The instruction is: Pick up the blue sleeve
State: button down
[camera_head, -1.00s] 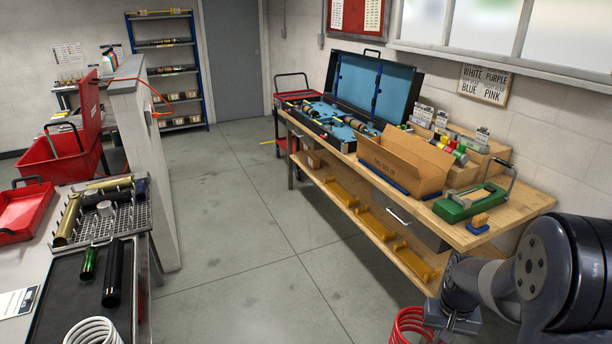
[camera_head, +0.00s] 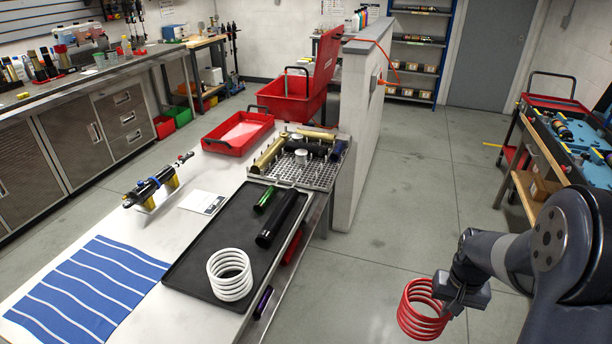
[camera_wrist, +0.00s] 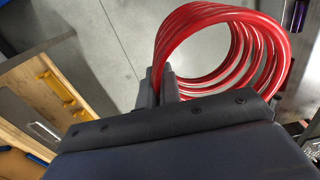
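My gripper (camera_head: 455,300) is shut on a red coil spring (camera_head: 413,318) and holds it over the floor at the lower right of the head view. In the wrist view the fingers (camera_wrist: 160,88) grip one side of the red spring (camera_wrist: 225,40).
A black tray (camera_head: 190,262) holds a white spring (camera_head: 230,275), a green sleeve (camera_head: 266,198) and a black cylinder (camera_head: 283,218). Open floor (camera_head: 410,200) lies right of the table.

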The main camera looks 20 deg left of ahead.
aim_at(335, 156)
jog(key=i+l+u, duration=0.15)
jog(key=i+u, duration=0.3)
jog(key=i+l+u, duration=0.2)
jog(key=u, duration=0.25)
jog(key=i+l+u, duration=0.3)
jog(key=u, duration=0.2)
jog(key=i+l+u, duration=0.25)
jog(key=l, duration=0.15)
jog(key=l+u, duration=0.2)
jog(key=l, duration=0.25)
jog(key=i+l+u, duration=0.1)
jog(key=l+u, duration=0.15)
jog(key=l, duration=0.2)
jog(key=l+u, duration=0.2)
jog(key=l, duration=0.25)
jog(key=i+l, duration=0.15)
jog(key=i, duration=0.35)
jog(key=i+l, duration=0.1)
jog(key=i, duration=0.45)
jog(key=u, duration=0.05)
